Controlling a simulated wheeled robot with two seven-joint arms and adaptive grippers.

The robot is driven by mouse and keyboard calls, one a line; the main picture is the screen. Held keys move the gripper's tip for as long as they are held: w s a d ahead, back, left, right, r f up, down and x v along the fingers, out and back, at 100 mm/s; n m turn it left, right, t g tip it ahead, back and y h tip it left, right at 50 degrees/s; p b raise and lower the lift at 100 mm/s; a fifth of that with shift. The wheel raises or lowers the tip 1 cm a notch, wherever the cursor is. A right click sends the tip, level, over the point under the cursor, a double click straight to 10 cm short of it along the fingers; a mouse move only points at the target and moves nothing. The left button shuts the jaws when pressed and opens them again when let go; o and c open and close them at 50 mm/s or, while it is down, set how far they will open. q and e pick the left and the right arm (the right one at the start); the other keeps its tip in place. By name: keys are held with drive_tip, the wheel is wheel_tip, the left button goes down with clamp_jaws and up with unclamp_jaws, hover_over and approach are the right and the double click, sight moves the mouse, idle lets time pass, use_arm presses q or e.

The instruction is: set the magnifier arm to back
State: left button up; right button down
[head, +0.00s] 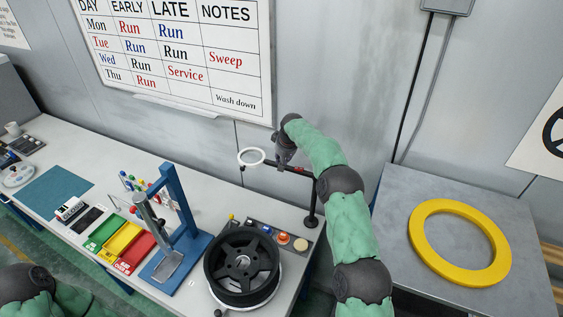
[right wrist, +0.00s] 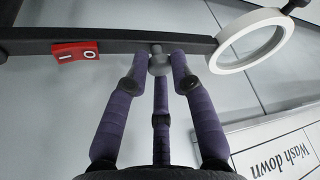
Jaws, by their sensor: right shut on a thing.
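The magnifier arm (head: 291,170) is a dark bar on an upright post (head: 312,200) at the back right of the bench. Its white ring lens (head: 252,157) is at the left end, near the wall; it also shows in the right wrist view (right wrist: 250,40). My right gripper (head: 284,160) is at the bar between lens and post. In the right wrist view my purple fingers (right wrist: 159,60) are closed around a small grey knob (right wrist: 158,64) on the bar. My left gripper is out of view.
A black wheel (head: 217,270) stands in front of the post, beside a blue press stand (head: 180,215). Green, yellow and red bins (head: 118,239) are further left. A yellow ring (head: 425,245) lies on the grey right-hand table (head: 400,205). A whiteboard (head: 180,55) hangs behind.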

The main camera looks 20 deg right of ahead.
drive_tip(key=shift+w+d+r, duration=0.1)
drive_tip(key=shift+w+r, duration=0.05)
drive_tip(key=shift+w, duration=0.05)
drive_tip(key=shift+r, duration=0.1)
drive_tip(key=c, duration=1.2)
unclamp_jaws()
drive_tip(key=shift+c, duration=0.2)
drive_tip(key=shift+o, duration=0.9)
drive_tip(key=shift+w+f, duration=0.2)
drive_tip(key=v, duration=1.2)
